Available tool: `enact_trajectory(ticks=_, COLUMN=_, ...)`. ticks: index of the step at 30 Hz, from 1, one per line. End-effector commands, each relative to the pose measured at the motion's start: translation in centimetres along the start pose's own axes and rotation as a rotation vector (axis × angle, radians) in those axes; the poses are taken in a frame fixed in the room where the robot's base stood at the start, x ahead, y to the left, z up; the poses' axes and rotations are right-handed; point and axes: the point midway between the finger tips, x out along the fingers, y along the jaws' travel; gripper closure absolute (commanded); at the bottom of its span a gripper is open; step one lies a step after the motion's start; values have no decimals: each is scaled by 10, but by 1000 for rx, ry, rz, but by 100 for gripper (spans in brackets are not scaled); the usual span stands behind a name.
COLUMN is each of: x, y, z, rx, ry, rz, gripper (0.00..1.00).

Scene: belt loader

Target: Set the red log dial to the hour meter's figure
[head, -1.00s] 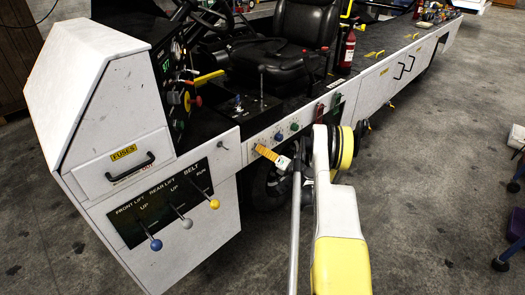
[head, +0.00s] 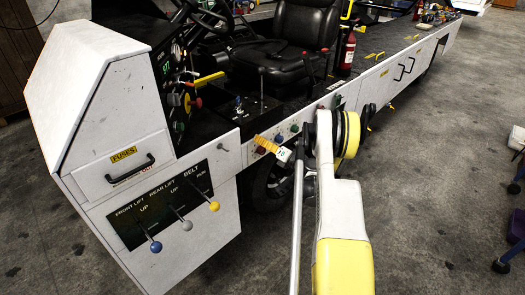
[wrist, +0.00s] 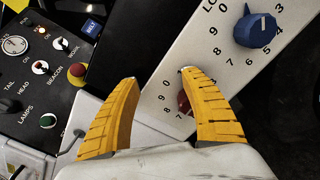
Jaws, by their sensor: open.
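The red log dial (wrist: 183,102) shows in the wrist view on the pale panel, between my fingers and close to the right one, which partly hides it. Digits 9, 0, 8 and 7 show around its left side; where its pointer stands I cannot tell. My gripper (wrist: 158,74) is open, its two yellow fingers spread on either side of the dial, holding nothing. In the head view my gripper (head: 264,143) is at the side panel's row of dials. A small green figure (head: 167,66) on the dark dash may be the hour meter; it is too small to read.
A blue dial (wrist: 257,28) with its own digits sits beyond the red one. A switch panel (wrist: 45,75) with toggles and buttons lies to the left. Three levers (head: 185,225) stand out from the white cabinet. Open floor (head: 430,190) lies right.

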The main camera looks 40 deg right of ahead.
Motion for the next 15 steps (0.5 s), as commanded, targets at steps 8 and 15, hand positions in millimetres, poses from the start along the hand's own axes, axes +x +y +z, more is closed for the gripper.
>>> enact_trajectory(ticks=8, x=1, y=30, z=29, rx=0, ry=0, rz=0, gripper=47)
enact_trajectory(ticks=15, x=1, y=33, z=32, rx=0, ry=0, rz=0, gripper=47)
